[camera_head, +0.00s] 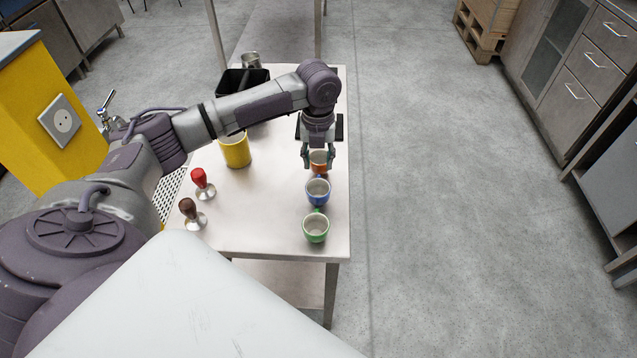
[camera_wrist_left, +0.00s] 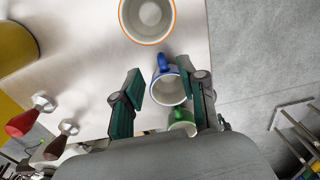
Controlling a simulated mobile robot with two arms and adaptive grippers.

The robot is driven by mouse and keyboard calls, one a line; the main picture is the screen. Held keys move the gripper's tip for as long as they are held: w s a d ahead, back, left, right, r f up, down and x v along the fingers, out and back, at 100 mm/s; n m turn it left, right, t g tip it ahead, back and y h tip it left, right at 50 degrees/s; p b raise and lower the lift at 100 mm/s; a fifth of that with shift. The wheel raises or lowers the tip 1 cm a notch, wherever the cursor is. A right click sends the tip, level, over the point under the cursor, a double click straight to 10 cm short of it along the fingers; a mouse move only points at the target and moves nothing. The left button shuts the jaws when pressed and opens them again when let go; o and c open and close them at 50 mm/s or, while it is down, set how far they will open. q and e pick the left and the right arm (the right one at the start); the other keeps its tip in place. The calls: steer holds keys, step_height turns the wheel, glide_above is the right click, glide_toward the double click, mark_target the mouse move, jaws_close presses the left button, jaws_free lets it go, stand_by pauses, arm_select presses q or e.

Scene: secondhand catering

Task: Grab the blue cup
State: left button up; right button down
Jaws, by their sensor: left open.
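The blue cup (camera_head: 318,191) stands upright on the table, in a row between an orange cup (camera_head: 318,161) behind it and a green cup (camera_head: 315,228) in front. My left gripper (camera_head: 318,160) is open, with its fingers pointing down over the orange cup in the head view. In the left wrist view the blue cup (camera_wrist_left: 168,88) shows between the two spread fingers (camera_wrist_left: 165,92), its handle toward the orange cup (camera_wrist_left: 147,18). The green cup (camera_wrist_left: 182,122) is partly hidden beyond it. I cannot tell the gripper's exact height above the cups. My right gripper is not in view.
On the table (camera_head: 265,225) stand a yellow canister (camera_head: 236,152), a red-handled tamper (camera_head: 203,183), a brown-handled tamper (camera_head: 191,213) and a black container (camera_head: 238,82). A metal cup (camera_head: 251,61) stands behind. The table's right edge is close to the cups.

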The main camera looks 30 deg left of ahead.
mark_target(319, 176)
arm_select(q)
steer(key=shift+f, duration=1.15)
step_height(319, 176, down, 3)
steer(key=shift+d+f, duration=0.1)
steer(key=shift+f, duration=0.2)
jaws_close()
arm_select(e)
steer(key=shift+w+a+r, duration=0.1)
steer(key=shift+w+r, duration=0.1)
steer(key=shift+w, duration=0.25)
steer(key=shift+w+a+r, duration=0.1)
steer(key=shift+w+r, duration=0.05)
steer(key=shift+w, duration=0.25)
